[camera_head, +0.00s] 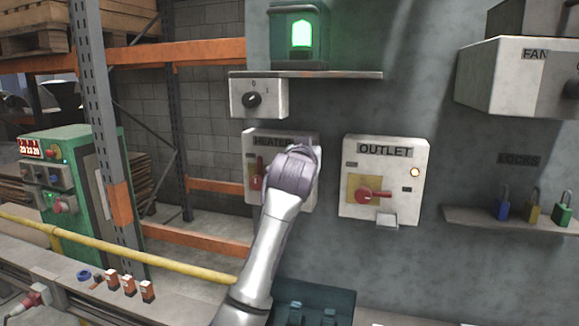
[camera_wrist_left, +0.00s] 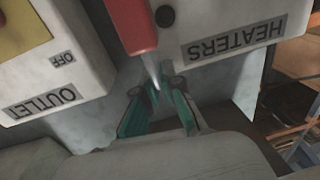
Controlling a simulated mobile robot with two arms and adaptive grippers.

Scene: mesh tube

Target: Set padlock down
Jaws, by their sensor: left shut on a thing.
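In the left wrist view, a red padlock (camera_wrist_left: 132,25) shows large at the top, with a thin silver part, likely its shackle, at its lower end. My left gripper (camera_wrist_left: 155,84), with teal fingers, is shut on it around that silver part. The padlock hangs in front of the right edge of the HEATERS box (camera_wrist_left: 230,45). In the head view my left gripper (camera_head: 300,150) is in front of the HEATERS box (camera_head: 250,140) and hides much of it; the padlock is not clear there.
The OUTLET box (camera_head: 400,195) with a red handle (camera_head: 375,194) is just right of my gripper. The LOCKS shelf (camera_head: 470,216) at far right holds blue, yellow and green padlocks. A yellow rail (camera_head: 130,253) and a ledge (camera_head: 190,297) lie lower left.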

